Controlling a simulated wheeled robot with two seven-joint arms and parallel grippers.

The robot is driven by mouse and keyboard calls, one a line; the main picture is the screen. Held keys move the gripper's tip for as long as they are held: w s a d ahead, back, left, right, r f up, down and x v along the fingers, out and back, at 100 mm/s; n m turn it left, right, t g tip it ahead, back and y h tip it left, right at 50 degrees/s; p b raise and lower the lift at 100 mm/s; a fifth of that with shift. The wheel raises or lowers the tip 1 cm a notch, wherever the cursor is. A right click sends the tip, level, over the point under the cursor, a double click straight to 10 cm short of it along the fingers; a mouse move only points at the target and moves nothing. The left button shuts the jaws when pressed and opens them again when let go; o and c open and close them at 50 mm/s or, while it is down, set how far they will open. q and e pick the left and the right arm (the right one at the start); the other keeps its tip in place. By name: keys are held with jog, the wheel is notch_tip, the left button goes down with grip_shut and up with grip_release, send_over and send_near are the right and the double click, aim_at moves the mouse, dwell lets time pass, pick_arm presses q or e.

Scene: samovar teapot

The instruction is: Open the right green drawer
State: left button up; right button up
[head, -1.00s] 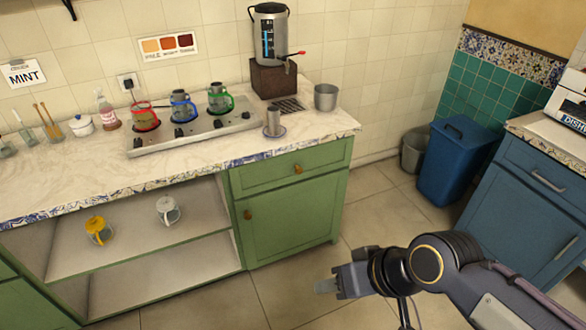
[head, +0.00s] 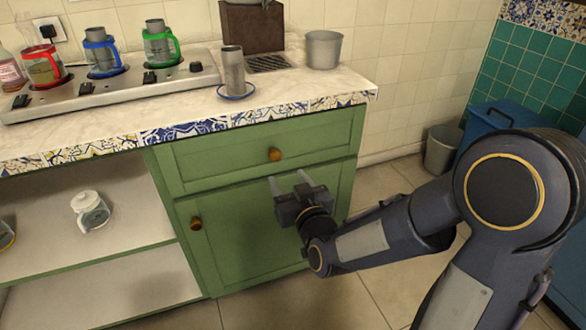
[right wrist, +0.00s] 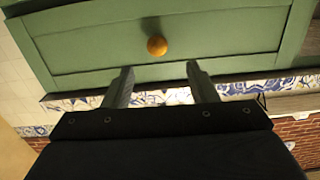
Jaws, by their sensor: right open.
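The right green drawer (head: 225,162) is shut under the countertop, with a round orange-brown knob (head: 275,154) at its middle. In the right wrist view the drawer front (right wrist: 100,50) fills the upper part, and its knob (right wrist: 157,46) shows beyond and between the fingertips. My right gripper (head: 288,181) is open and empty in front of the cabinet, just below the knob in the head view. The right wrist view shows its two fingers (right wrist: 161,72) apart, not touching the knob. My left gripper is not in view.
Below the drawer is a green cabinet door (head: 235,235) with its own knob (head: 196,223). The tiled countertop edge (head: 185,132) juts above the drawer. A metal cup on a saucer (head: 233,75) and a grey pot (head: 323,50) stand above. Open shelves lie left.

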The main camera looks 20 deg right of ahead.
aim_at(276, 157)
jog(key=shift+t, duration=0.3)
jog(key=w, duration=0.4)
jog(key=w+b, duration=0.1)
jog(key=w, duration=0.3)
jog(key=shift+w+f, duration=0.2)
jog(key=shift+w, duration=0.1)
grip_shut()
